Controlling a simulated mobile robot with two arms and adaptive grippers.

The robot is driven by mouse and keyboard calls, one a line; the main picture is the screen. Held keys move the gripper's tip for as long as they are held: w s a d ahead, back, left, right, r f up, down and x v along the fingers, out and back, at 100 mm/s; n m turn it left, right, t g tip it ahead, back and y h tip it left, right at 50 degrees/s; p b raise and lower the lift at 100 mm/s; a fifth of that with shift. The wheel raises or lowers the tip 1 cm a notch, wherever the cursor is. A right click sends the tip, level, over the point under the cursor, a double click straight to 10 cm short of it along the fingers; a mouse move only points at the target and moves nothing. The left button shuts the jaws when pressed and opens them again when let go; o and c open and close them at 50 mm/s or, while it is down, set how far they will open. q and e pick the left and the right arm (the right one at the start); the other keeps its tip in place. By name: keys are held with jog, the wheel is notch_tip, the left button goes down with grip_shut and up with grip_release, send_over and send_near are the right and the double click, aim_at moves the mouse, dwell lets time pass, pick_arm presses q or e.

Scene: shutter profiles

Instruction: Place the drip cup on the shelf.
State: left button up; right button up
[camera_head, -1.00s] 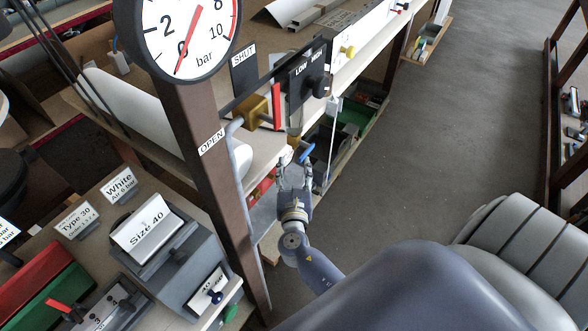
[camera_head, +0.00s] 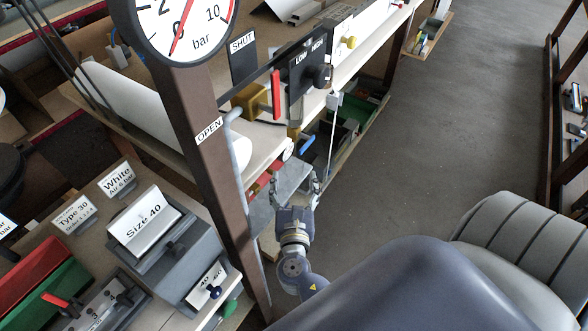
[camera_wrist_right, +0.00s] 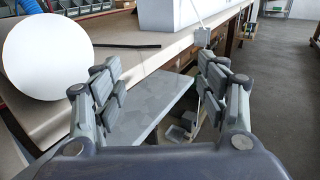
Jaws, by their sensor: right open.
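My right gripper (camera_head: 294,184) is open and empty, its fingers spread wide. In the wrist view its two fingers (camera_wrist_right: 158,85) stand apart on either side of a flat grey shelf plate (camera_wrist_right: 145,112). In the head view this shelf plate (camera_head: 289,179) lies beyond the fingers, below the bench edge, and its visible part is bare. I cannot make out a drip cup for certain in either view. A brass fitting (camera_head: 293,132) hangs below the LOW/HIGH panel, with a blue lever (camera_head: 304,144) near it. My left gripper is not in view.
A brown post (camera_head: 205,140) with a pressure gauge (camera_head: 180,25) stands left of my right arm. A red-handled valve (camera_head: 275,95) juts from the bench.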

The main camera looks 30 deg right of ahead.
jog(key=shift+b+v, duration=0.4)
jog(key=shift+v, duration=2)
